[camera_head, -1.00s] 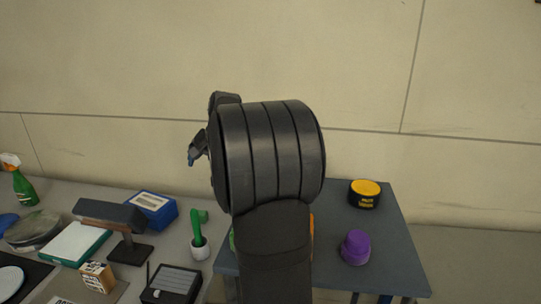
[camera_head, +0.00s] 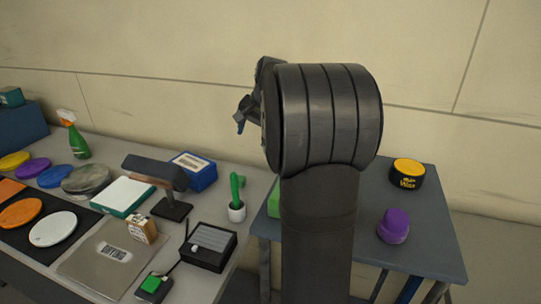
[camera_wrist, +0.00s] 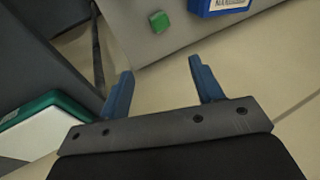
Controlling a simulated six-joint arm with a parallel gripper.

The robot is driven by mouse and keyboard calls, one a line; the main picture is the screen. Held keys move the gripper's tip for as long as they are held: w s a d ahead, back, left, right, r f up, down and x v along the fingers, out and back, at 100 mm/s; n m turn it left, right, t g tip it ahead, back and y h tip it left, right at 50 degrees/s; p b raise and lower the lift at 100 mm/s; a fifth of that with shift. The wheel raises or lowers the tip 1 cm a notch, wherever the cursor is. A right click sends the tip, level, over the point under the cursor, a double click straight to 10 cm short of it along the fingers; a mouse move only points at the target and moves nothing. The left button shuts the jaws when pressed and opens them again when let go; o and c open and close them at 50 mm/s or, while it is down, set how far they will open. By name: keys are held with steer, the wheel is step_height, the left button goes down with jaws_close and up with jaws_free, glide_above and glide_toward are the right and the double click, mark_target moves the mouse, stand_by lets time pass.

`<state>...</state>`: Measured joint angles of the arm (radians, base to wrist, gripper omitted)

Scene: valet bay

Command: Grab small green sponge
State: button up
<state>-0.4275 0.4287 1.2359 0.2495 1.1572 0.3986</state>
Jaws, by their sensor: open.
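A small green block (camera_head: 273,203) shows at the left edge of the blue-grey table, partly hidden behind my arm. Another small green piece (camera_head: 152,284) sits on a dark base at the front of the grey bench. I cannot tell which is the sponge. In the wrist view a small green block (camera_wrist: 160,21) lies on a grey surface, ahead of and apart from the fingers; I cannot match it surely. My gripper (camera_wrist: 162,80) is open, with nothing between its blue fingers. In the head view it (camera_head: 242,115) is raised above the surfaces and partly hidden by my wrist.
A potted cactus (camera_head: 237,198), a blue box (camera_head: 196,172), a lamp (camera_head: 160,172) and a black box (camera_head: 208,247) crowd the bench. A purple knob-like object (camera_head: 393,226) and a black-yellow tin (camera_head: 407,174) stand on the table. A gap separates bench and table.

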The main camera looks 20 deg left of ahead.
steer(key=m+g, duration=0.3)
steer(key=m, duration=1.3)
glide_toward(244, 178)
steer(key=shift+m, duration=0.3)
steer(key=x, duration=0.4)
steer(key=shift+s+f, duration=0.3)
steer(key=shift+s, duration=0.1)
steer(key=shift+w+x, duration=0.1)
steer(key=shift+x, duration=1.3)
steer(key=shift+w+x, duration=0.15)
steer(key=shift+x, duration=1.25)
steer(key=shift+a, duration=0.1)
steer(key=c, duration=1)
steer(key=shift+c, duration=0.3)
